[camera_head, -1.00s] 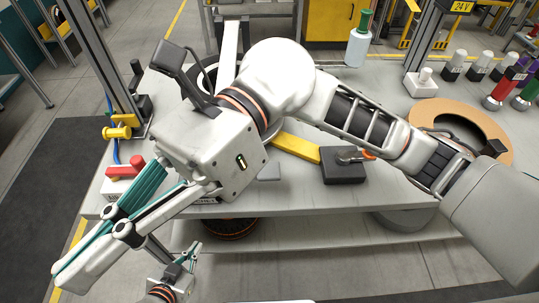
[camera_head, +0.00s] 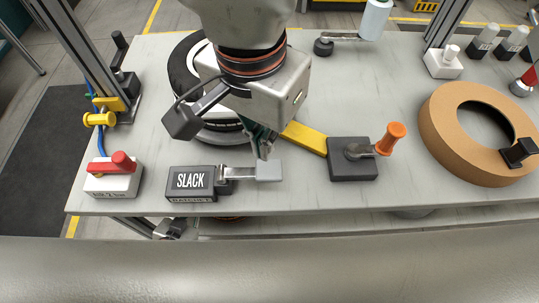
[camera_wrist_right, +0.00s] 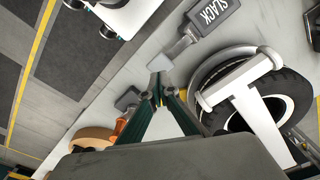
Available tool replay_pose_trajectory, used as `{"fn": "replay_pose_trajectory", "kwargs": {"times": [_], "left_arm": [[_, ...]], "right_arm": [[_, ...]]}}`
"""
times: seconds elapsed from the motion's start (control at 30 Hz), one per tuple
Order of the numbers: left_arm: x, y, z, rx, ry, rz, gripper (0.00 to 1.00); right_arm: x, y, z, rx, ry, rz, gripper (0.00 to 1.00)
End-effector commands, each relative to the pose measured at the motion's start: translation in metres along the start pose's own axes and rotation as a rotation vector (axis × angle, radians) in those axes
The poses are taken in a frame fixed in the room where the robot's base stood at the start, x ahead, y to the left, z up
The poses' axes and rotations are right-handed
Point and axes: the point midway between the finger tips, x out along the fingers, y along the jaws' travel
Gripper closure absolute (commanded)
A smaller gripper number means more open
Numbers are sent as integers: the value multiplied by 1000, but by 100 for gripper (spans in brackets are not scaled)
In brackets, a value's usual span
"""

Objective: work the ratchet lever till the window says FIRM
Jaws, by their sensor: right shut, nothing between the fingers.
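The ratchet box (camera_head: 172,196) sits at the table's front edge. Its window (camera_head: 190,181) reads SLACK. The lever (camera_head: 268,171) sticks out to the right of the box and ends in a flat grey paddle. My right gripper (camera_head: 263,152) is shut and empty, its tips just behind the paddle; I cannot tell whether they touch. In the right wrist view the shut fingertips (camera_wrist_right: 159,92) point at the paddle (camera_wrist_right: 160,63). The tyre (camera_head: 185,70) lies behind, partly hidden by my right arm. Part of my left gripper (camera_head: 172,228) shows below the table edge; its fingers are unclear.
A dark block with an orange-knobbed crank (camera_head: 390,138) stands right of the lever, joined to a yellow bar (camera_head: 305,138). A brown ring (camera_head: 435,120) lies farther right. A white box with a red switch (camera_head: 115,180) stands left. The table between lever and crank block is clear.

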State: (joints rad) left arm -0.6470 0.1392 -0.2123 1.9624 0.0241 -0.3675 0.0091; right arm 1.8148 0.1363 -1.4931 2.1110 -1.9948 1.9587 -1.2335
Motion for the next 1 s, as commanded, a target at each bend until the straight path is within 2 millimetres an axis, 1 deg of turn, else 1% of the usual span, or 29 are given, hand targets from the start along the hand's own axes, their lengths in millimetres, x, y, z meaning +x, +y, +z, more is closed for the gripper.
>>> {"fn": "replay_pose_trajectory", "kwargs": {"times": [0.03, 0.13, 0.4, 0.53, 0.67, 0.9, 1.0], "left_arm": [[0, 0, 0, 0, 0, 0, 100], [0, 0, 0, 0, 0, 0, 100], [0, 0, 1, 0, -2, 1, 100], [1, 1, 4, 0, -3, 1, 100], [4, 2, 12, -1, -7, 2, 100], [12, 6, 30, -3, -19, 5, 100], [14, 7, 37, -4, -24, 7, 100]], "right_arm": [[0, 0, -4, 0, 17, 0, 100], [-1, 0, -7, 1, 30, 0, 100], [-1, 0, -6, 1, 28, 0, 100], [4, 1, -6, 1, 27, 1, 100], [16, 1, -6, 0, 24, 3, 100], [47, 1, -6, 0, 22, 4, 100], [56, 1, -7, 1, 23, 2, 100]]}}
